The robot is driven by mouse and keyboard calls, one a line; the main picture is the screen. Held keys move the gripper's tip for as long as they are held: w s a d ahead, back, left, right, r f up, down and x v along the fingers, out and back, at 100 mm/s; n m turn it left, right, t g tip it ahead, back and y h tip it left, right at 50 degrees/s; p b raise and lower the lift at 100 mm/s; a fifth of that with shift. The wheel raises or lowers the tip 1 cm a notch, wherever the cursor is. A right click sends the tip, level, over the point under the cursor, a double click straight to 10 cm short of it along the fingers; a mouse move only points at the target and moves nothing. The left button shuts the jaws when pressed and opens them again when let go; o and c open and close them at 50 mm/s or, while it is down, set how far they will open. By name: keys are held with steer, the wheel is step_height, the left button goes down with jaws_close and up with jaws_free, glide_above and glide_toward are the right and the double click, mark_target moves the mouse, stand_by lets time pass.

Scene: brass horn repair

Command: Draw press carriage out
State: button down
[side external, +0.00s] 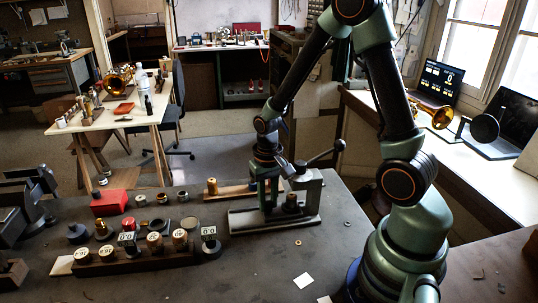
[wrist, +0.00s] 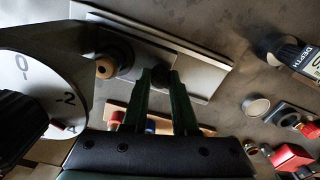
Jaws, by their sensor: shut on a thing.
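The press (side external: 310,200) stands on the dark bench in the side view, with a grey body, a flat base rail and a lever ending in a dark ball. The same rail (wrist: 205,62) runs diagonally across the wrist view. A small brass-coloured piece (side external: 291,201) sits at the press body and also shows in the wrist view (wrist: 105,68). My gripper (side external: 268,205) is down over the rail, left of that piece. In the wrist view my gripper (wrist: 163,80) is shut on a dark knob of the carriage (wrist: 162,74). The fingers partly hide the knob and carriage.
A red box (side external: 110,203), small rings and a rack of numbered knobs (side external: 130,258) crowd the left. A white dial (wrist: 40,85) looms close in the wrist view. Front centre bench is mostly clear.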

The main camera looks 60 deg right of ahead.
steer(key=w+a, duration=0.6)
steer(key=shift+w+a, duration=0.1)
steer(key=shift+w, duration=0.05)
steer(key=c, duration=1)
jaws_free()
step_height(320, 180, up, 12)
steer(key=shift+r, duration=0.1)
